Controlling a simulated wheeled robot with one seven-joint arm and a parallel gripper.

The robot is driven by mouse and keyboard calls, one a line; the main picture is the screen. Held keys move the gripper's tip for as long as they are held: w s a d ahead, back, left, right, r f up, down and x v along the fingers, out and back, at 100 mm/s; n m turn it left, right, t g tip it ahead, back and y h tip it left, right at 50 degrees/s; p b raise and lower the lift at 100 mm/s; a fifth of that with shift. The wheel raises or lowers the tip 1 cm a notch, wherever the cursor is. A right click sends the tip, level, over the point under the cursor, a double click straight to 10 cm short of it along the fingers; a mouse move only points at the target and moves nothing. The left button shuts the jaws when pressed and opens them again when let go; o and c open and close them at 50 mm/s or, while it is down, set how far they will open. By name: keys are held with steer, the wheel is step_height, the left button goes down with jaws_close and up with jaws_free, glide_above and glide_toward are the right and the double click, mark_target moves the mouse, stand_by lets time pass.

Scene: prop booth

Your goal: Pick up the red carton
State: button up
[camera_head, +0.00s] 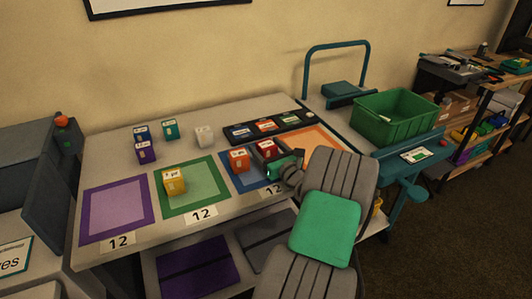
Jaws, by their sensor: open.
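The red carton (266,148) stands upright at the back edge of the blue-bordered square (231,176) on the table, close to the dark label strip. An orange carton (239,159) stands to its left. My gripper (281,167) is open, just in front of and slightly right of the red carton. My arm comes in from the lower right and covers part of the table. The fingers are small and dark, and I cannot tell whether they touch the carton.
A yellow carton (174,181) stands on the green-bordered square. Blue (141,133), purple (146,152), teal (170,130) and white (205,136) cartons stand behind. The label strip (254,138) lies at the back. A green crate (394,116) sits on a trolley at right. The purple-bordered square (116,209) is empty.

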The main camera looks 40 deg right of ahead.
steer(key=c, duration=1.5)
steer(key=shift+c, duration=0.3)
